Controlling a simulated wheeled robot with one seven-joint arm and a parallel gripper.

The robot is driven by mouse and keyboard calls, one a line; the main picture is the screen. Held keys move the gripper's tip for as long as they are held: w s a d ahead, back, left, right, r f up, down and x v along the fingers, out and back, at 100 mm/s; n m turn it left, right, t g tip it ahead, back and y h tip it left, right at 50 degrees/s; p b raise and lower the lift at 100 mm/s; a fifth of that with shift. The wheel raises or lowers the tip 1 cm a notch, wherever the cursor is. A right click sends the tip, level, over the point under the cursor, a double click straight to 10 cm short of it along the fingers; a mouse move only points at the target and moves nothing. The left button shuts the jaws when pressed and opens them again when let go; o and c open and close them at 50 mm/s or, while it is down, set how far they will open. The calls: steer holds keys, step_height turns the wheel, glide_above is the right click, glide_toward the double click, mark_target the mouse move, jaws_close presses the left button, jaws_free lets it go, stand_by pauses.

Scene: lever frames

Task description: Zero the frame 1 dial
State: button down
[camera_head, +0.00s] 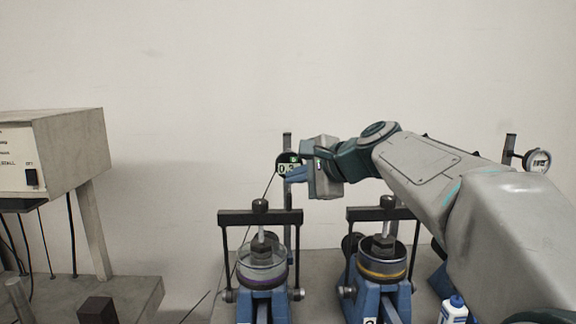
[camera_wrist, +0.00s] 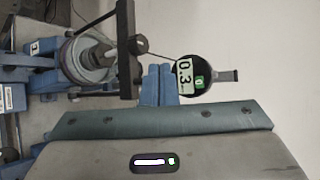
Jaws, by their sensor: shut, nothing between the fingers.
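The frame 1 dial (camera_head: 288,160) is a round black digital gauge on an upright post behind the left lever frame (camera_head: 262,262). In the wrist view the dial (camera_wrist: 190,75) shows a white display reading about 0.3, turned sideways, and a small green button (camera_wrist: 199,80). My gripper (camera_head: 288,176) has blue fingers, shut and empty, pointing left at the dial's lower edge. In the wrist view my gripper (camera_wrist: 158,72) is just left of the display, off the green button. I cannot tell whether the fingers touch the dial.
A second lever frame (camera_head: 380,262) marked 2 stands to the right, with a round dial (camera_head: 538,160) on a post behind. A grey box on legs (camera_head: 70,150) is at the left. Bare wall lies behind.

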steer(key=s+d+f+n+g+h, duration=0.2)
steer(key=s+d+f+n, duration=0.1)
steer(key=s+f, duration=0.6)
steer(key=s+d+f+n+g+h, duration=0.2)
steer(key=s+f+n, duration=0.4)
steer(key=s+f, duration=0.3)
steer(key=s+d+f+n+g+h, duration=0.3)
steer(key=s+d+f+n+h, duration=0.1)
steer(key=s+f, duration=0.5)
steer(key=shift+d+f+n, duration=0.4)
steer(key=shift+d+f, duration=0.3)
steer(key=shift+d, duration=0.05)
